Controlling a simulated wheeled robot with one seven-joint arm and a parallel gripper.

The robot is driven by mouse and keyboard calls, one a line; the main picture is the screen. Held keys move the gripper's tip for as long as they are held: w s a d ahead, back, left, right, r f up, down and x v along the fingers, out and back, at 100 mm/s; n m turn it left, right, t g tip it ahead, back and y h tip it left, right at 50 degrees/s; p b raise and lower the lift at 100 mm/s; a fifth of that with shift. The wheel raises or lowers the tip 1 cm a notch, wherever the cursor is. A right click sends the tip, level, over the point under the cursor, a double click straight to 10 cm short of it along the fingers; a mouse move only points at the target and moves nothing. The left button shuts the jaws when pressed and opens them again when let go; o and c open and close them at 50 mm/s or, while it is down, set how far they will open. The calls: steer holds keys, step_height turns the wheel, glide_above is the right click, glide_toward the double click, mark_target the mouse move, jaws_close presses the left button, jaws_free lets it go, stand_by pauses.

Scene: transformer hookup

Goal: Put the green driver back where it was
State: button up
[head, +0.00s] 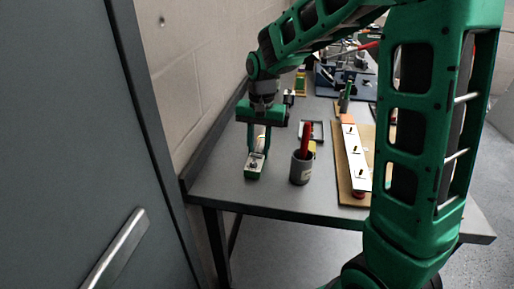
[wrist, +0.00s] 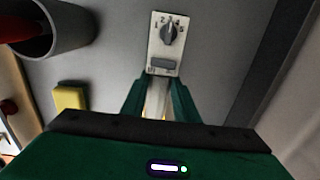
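A small upright green handle (head: 345,97), which may be the green driver, shows behind the long white strip on the table; it is too small to be sure. My gripper (head: 257,148) points down over the left part of the table, above a small box with a dial (head: 255,163). In the wrist view the box shows a numbered selector knob (wrist: 171,33) and a grey button. My gripper's green fingers (wrist: 160,88) are apart at the box's near end, with no driver between them. I cannot tell whether they touch the box.
A grey cup (head: 301,168) holding a red-handled tool (head: 306,138) stands right of the box. A yellow block (wrist: 70,97) lies near the cup. A wooden board with the white strip (head: 355,160) lies further right. A wall borders the table's left side.

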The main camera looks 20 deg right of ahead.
mark_target(261, 150)
steer(key=o, duration=0.4)
steer(key=r, duration=0.7)
steer(key=d+r, duration=0.1)
steer(key=r, duration=0.2)
steer(key=shift+s+r, duration=0.1)
steer(key=shift+r, duration=0.25)
steer(key=shift+a, duration=0.1)
